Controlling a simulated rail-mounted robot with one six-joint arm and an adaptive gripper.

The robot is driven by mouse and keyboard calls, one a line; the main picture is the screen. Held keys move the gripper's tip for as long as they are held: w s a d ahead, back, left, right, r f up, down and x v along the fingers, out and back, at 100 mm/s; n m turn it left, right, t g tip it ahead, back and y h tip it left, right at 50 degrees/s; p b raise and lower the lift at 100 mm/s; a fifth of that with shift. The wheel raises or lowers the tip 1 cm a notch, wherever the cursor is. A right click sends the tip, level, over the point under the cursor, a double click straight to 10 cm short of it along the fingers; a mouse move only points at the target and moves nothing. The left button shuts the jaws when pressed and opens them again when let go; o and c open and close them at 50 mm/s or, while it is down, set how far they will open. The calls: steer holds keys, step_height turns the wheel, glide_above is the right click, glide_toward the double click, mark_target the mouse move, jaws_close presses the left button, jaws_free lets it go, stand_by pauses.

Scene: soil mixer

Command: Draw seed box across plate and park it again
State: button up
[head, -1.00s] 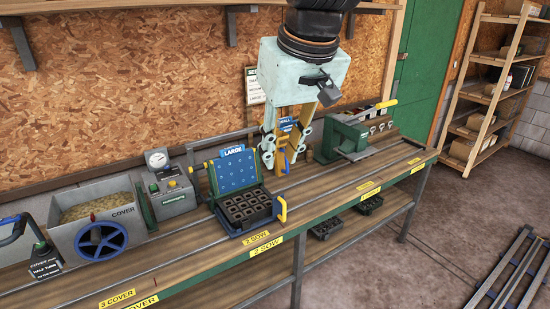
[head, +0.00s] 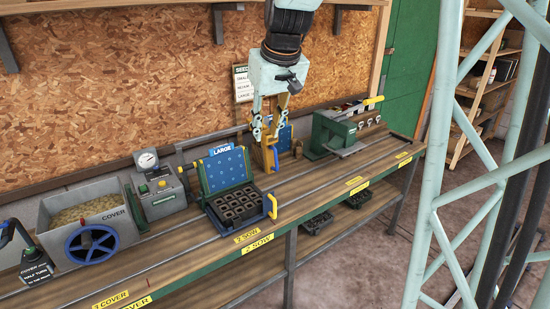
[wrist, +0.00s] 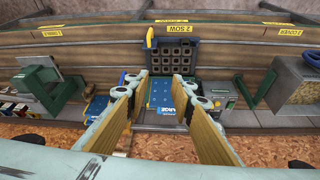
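My gripper (head: 267,128) hangs over the bench behind and right of the sowing station. In the wrist view its two wooden-faced fingers (wrist: 166,112) are well apart, with nothing held between them. The blue plate (head: 225,172) marked LARGE stands tilted up behind a dark cell tray (head: 240,207). The plate also shows between the fingers in the wrist view (wrist: 160,92). A yellow handle (head: 271,206) stands at the tray's right side. I cannot tell for sure which part is the seed box. A second blue plate (head: 286,138) is partly hidden behind my gripper.
A green machine (head: 328,134) with levers stands to the right. A grey control box (head: 162,200) and the COVER hopper (head: 110,218) with a blue wheel stand to the left. Rails run along the bench front. Dark trays (head: 318,221) lie on the lower shelf.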

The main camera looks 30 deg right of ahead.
steer(key=w+d+f+p, duration=0.1)
steer(key=w+d+f, duration=0.65)
steer(key=w, duration=0.35)
glide_toward(276, 155)
steer(key=shift+p+v, duration=0.35)
steer(key=shift+v, duration=0.85)
steer(key=shift+a+f, duration=0.15)
steer(key=shift+f, duration=0.05)
steer(key=shift+h, duration=0.3)
steer(key=shift+x, duration=6.75)
steer(key=shift+a, duration=0.1)
jaws_close()
